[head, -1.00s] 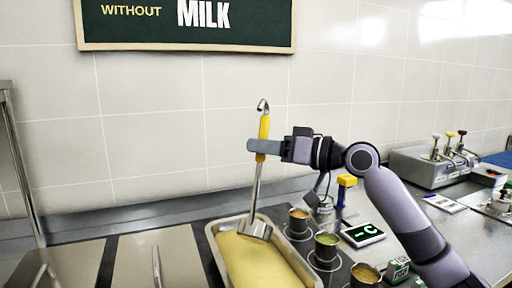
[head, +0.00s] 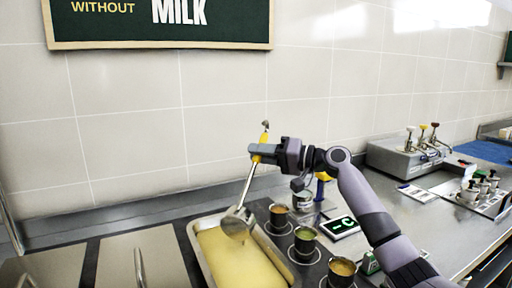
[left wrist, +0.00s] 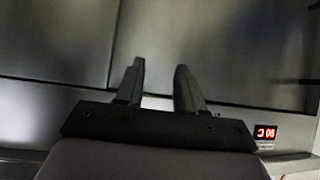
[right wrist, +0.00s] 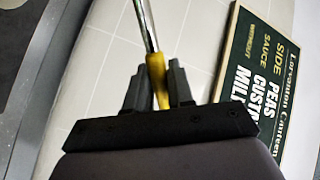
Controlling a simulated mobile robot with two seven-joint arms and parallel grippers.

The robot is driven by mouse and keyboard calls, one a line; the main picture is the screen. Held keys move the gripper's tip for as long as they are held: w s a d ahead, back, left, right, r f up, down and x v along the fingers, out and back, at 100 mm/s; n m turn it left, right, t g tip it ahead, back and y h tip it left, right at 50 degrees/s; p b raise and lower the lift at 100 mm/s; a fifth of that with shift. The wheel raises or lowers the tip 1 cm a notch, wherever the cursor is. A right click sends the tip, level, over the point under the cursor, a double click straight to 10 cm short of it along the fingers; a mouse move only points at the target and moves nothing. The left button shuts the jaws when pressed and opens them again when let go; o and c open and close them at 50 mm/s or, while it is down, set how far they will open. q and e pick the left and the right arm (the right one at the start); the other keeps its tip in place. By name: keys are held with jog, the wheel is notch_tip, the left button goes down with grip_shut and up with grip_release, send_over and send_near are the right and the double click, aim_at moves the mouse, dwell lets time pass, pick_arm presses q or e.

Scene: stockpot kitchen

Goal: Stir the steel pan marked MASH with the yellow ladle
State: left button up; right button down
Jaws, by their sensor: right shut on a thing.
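A steel pan (head: 201,266) filled with smooth yellow mash (head: 238,262) sits at the bottom centre of the head view; no MASH marking is readable. My right gripper (head: 256,152) is shut on the yellow handle of the ladle, above and behind the pan. The ladle's steel bowl (head: 237,222) hangs at the pan's far end; I cannot tell whether it touches the mash. The ladle leans, bowl lower left. The yellow handle (right wrist: 157,75) also shows between the fingers in the right wrist view. My left gripper (left wrist: 158,80) is open and empty, over dark panels.
A green-lit display (head: 342,227) and a pump dispenser (head: 405,152) are further right. The tiled wall rises behind. Steel lids with handles (head: 140,268) lie left.

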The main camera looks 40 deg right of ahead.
jog(key=w+d+f+m, duration=0.2)
jog(key=d+f+m, duration=0.3)
jog(key=f, duration=0.1)
jog(key=shift+w+d+f+b, duration=0.2)
jog(key=shift+w+f+b, duration=0.1)
jog(key=shift+b, duration=0.1)
dwell(1.2)
jog(key=shift+m, duration=0.3)
